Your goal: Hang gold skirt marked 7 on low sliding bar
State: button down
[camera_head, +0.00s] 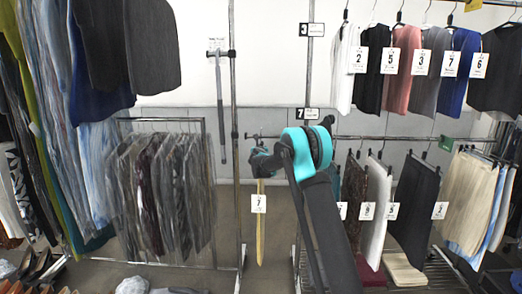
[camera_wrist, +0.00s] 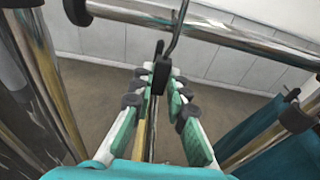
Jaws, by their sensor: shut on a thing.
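The gold skirt marked 7 (camera_head: 260,238) hangs edge-on as a narrow strip below my gripper (camera_head: 262,160), with its white 7 tag facing the head camera. In the wrist view, my gripper (camera_wrist: 158,95) is shut on the black clip of its hanger, and a gold sliver of the skirt (camera_wrist: 141,138) shows below. The hanger's metal hook (camera_wrist: 178,32) rises in front of the low bar (camera_wrist: 235,38); I cannot tell whether it rests over it. In the head view, the low bar (camera_head: 380,137) runs right from just above my gripper.
Several skirts and trousers (camera_head: 410,205) hang right on the low bar. A rack of dark garments (camera_head: 160,190) stands left. An upright post (camera_head: 235,150) is close left of my gripper. The bar is bare near my gripper.

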jog(key=shift+f, duration=1.65)
jog(key=c, duration=1.4)
grip_release()
